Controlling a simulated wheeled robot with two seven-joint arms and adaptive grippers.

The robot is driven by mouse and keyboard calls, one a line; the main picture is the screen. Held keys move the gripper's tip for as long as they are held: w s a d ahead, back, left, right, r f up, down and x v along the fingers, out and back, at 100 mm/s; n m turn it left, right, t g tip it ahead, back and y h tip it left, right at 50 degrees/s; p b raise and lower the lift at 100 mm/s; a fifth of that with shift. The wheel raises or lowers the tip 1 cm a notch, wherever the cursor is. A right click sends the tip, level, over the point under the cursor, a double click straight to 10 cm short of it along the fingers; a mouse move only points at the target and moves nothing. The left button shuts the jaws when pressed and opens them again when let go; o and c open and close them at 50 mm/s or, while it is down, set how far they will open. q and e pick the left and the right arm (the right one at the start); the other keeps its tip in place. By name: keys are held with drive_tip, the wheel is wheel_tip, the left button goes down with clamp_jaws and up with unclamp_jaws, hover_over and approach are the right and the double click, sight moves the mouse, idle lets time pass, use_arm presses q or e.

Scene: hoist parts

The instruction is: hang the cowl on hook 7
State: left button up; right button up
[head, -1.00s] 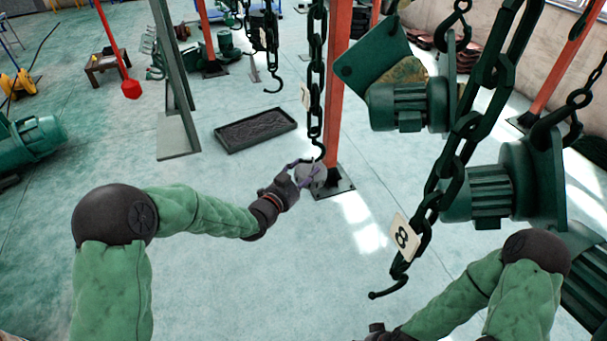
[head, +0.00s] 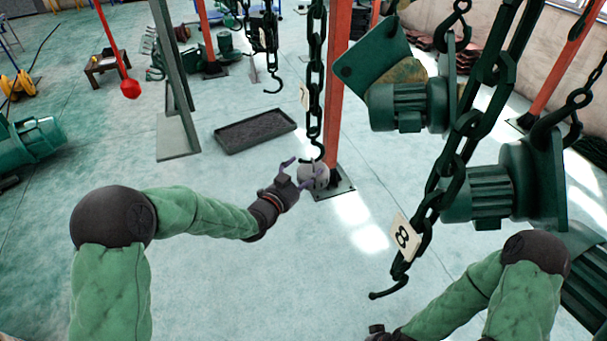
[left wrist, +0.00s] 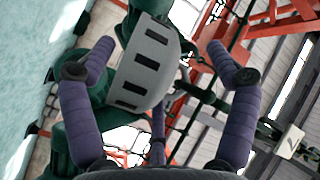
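The cowl (head: 316,174) is a small pale grey part at the lower end of the middle chain (head: 315,75), just below its hook (head: 317,152). It appears to hang there, but the exact contact is too small to tell. In the left wrist view the cowl (left wrist: 145,62) shows as a curved grey shell with dark slots. My left gripper (head: 299,171) is open beside the cowl, its purple fingers spread on either side in the wrist view. A tag (head: 305,97) on that chain is unreadable. My right gripper (head: 377,331) is mostly cut off at the bottom edge.
A chain with a tag marked 8 (head: 403,236) and an empty hook (head: 388,287) hangs at right. A dark tray (head: 254,130) lies on the floor. A red post (head: 336,90) stands behind the cowl. Floor at left centre is clear.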

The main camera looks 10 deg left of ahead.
use_arm(q)
drive_tip(key=f+v, duration=0.1)
drive_tip(key=v, duration=1.1)
drive_tip(key=shift+r, duration=0.45)
